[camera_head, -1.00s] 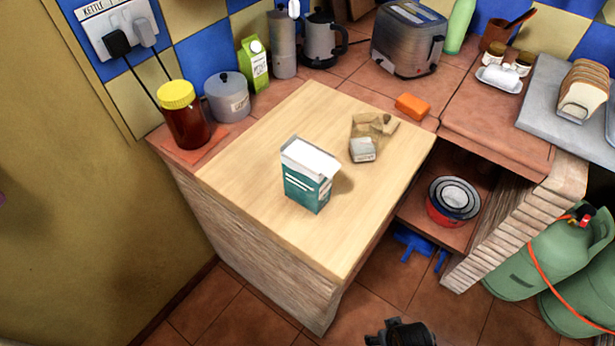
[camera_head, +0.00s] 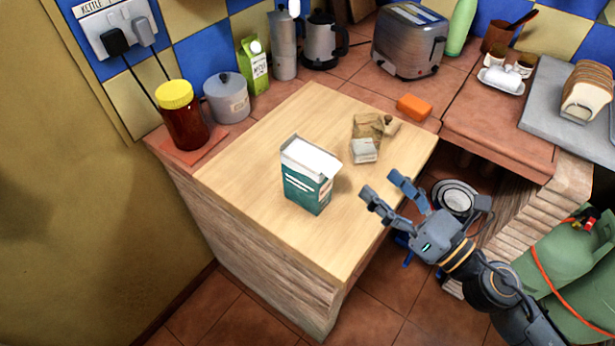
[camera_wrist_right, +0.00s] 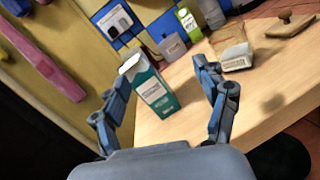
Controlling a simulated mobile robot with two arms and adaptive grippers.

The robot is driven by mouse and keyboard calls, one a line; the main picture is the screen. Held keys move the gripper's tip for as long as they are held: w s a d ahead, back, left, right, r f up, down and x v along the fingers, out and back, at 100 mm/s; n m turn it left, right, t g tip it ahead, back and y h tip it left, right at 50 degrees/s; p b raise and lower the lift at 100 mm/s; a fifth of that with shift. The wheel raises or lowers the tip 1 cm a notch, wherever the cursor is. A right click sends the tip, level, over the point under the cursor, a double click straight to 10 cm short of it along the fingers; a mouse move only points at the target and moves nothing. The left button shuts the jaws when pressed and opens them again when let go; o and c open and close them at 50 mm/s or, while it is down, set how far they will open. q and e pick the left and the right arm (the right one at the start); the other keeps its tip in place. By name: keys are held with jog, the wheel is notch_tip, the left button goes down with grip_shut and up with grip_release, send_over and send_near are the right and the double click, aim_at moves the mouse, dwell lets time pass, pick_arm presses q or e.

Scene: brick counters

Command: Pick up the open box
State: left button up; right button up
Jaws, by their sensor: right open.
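The open box (camera_head: 308,182) is teal and white with its top flaps open. It stands upright on the pale wooden counter top. In the right wrist view the box (camera_wrist_right: 152,92) shows between the two fingers, farther off. My right gripper (camera_head: 386,192) is open and empty, to the right of the box by the counter's right edge, with its fingers toward the box and a gap between. It also shows in the right wrist view (camera_wrist_right: 161,85). My left gripper is in neither view.
A jar with a yellow lid (camera_head: 183,118) and a grey pot (camera_head: 228,98) stand at the back left. The wood around the box is clear.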

aim_at(327, 183)
jog(key=n+g, duration=0.1)
jog(key=n, duration=0.1)
jog(key=s+a+f+n+g+y, duration=0.1)
jog(key=s+a+f+n+g, duration=0.1)
jog(key=n, duration=0.1)
jog(key=shift+s+n+y, duration=0.1)
jog(key=shift+n+y, duration=0.2)
jog(key=shift+s+a+f+n+g, duration=0.1)
jog(key=shift+a+f+n+g, duration=0.15)
jog(key=shift+n+g, duration=0.2)
jog(key=p+x, duration=0.4)
jog(key=x, duration=0.6)
jog(key=p+x, duration=0.2)
jog(key=x, duration=0.1)
jog(key=shift+a+f, duration=0.3)
jog(key=shift+a, duration=0.05)
jog(key=shift+d, duration=0.1)
jog(key=c, duration=1.5)
jog(key=shift+r+p, duration=5.3)
jog(key=shift+r, duration=3.8)
